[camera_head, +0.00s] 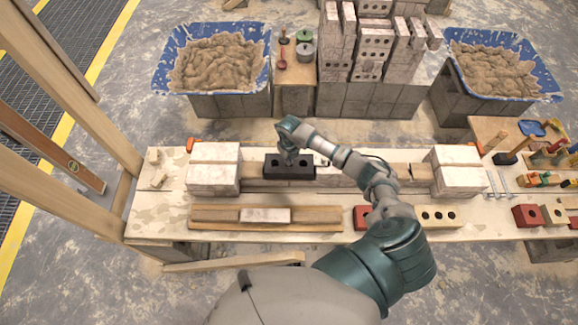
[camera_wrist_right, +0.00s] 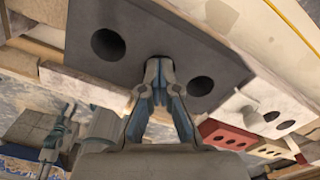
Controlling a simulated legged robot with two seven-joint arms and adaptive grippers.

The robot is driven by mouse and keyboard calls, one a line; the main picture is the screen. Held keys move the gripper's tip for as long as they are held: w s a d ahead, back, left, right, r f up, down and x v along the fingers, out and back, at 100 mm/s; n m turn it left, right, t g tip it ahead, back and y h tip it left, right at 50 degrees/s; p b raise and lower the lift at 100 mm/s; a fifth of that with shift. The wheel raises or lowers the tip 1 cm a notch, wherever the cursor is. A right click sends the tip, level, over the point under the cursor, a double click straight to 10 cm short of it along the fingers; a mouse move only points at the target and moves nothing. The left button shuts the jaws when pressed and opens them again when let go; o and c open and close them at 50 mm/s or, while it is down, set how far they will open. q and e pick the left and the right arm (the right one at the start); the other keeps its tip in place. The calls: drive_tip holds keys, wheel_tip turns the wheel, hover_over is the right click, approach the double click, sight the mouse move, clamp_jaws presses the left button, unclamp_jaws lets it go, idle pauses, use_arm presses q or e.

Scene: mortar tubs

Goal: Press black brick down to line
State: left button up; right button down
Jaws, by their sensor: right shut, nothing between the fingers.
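The black brick (camera_head: 277,173) lies in the row on the plank table, between the white brick stacks. In the right wrist view the black brick (camera_wrist_right: 140,35) shows three round holes and lies at a slant in the picture. My right gripper (camera_head: 290,159) is directly above its middle. In the right wrist view my right gripper (camera_wrist_right: 158,68) is shut and empty, its fingertips over the middle hole. I cannot tell whether they touch the brick. I cannot make out a line. My left gripper is not in view.
White brick stacks stand at the left (camera_head: 212,178) and right (camera_head: 458,180) of the row. A loose pale brick (camera_head: 265,215) lies on boards (camera_head: 325,218) in front. Mortar tubs (camera_head: 262,75) (camera_head: 455,65) stand behind. Red (camera_head: 527,215) and cream bricks (camera_head: 438,217) are at the right.

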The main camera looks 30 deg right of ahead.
drive_tip(key=shift+f, duration=0.15)
drive_tip(key=shift+w+d+r+p, duration=0.15)
drive_tip(key=shift+w+r+p, duration=0.05)
drive_tip(key=shift+r+p, duration=0.6)
wheel_tip(320, 180, up, 4)
drive_tip(key=shift+s+f+p, duration=0.1)
drive_tip(key=shift+f+p, duration=0.15)
drive_tip(key=shift+p, duration=0.95)
drive_tip(key=shift+f, duration=0.1)
